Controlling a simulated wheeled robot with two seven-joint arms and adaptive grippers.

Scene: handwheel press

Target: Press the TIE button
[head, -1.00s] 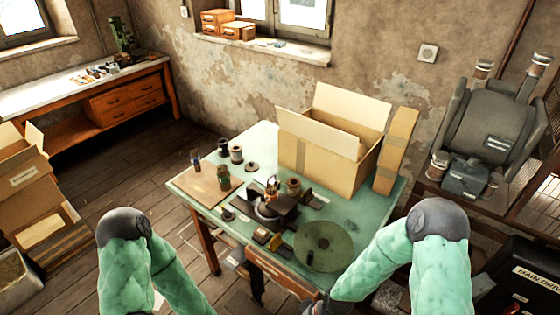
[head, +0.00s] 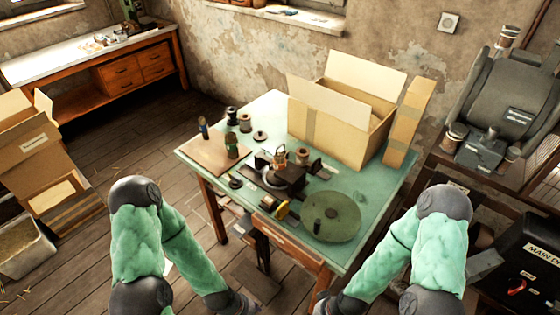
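I cannot make out a button marked TIE in the head view. A small dark machine (head: 285,175) with a brass-coloured top stands in the middle of the green table (head: 345,178). A round green disc (head: 330,216) lies at its front right, and small yellow and dark parts sit at its front. My two green-sleeved arms come in from the left and right and reach down to the bottom edge, in front of the table. Only their dark wrist ends show there; the gripper fingers are out of the frame.
An open cardboard box (head: 340,120) and an upright carton (head: 407,122) stand at the table's back right. Spools and a brown board (head: 213,156) lie at the left. A black box reading "MAIN D..." (head: 525,262) with a red handle stands at far right.

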